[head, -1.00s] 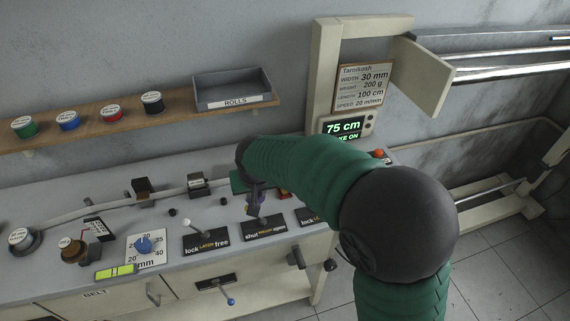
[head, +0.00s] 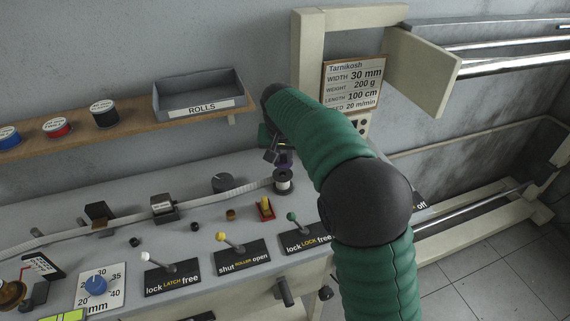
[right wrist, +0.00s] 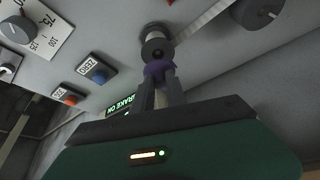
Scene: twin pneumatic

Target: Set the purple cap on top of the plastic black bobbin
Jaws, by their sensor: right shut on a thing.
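The purple cap (right wrist: 157,69) is between the fingertips of my right gripper (right wrist: 160,84) in the right wrist view, and the fingers are shut on it. The plastic black bobbin (right wrist: 156,46) stands just beyond the cap in that view. In the head view the bobbin (head: 283,184) stands upright on the bench, with a pale band around its middle. My right gripper (head: 279,157) is just above it, partly hidden by my arm. The cap is hard to make out there. I cannot tell whether cap and bobbin touch. My left gripper is out of view.
A pale belt (head: 240,190) runs along the bench to the bobbin. A dark round knob (head: 222,183) and a red block with a yellow top (head: 265,208) are close by. Lever plates (head: 242,256) line the front. A shelf (head: 130,125) with spools and a grey tray (head: 200,94) is behind.

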